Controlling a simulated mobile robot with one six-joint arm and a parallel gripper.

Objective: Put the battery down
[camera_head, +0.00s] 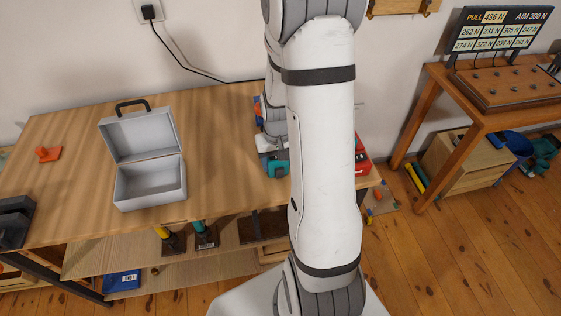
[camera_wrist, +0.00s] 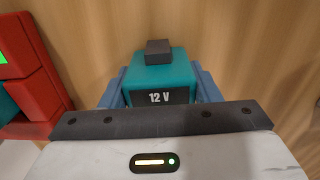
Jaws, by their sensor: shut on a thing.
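The battery (camera_wrist: 158,72) is a teal block with a dark end marked "12 V" and a dark grey block on top, in the middle of the wrist view. My gripper (camera_wrist: 161,88) has a blue finger on each side of it and is shut on it. In the head view a teal part of the battery (camera_head: 279,169) shows beside my gripper (camera_head: 270,158), over the right part of the wooden workbench (camera_head: 225,130). My arm hides much of this area. I cannot tell whether the battery touches the bench.
A red unit (camera_wrist: 30,90) with a green light and a teal part stands left of the battery in the wrist view. An open grey case (camera_head: 150,185) stands on the bench. An orange item (camera_head: 48,154) lies far left. Bench space between case and gripper is clear.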

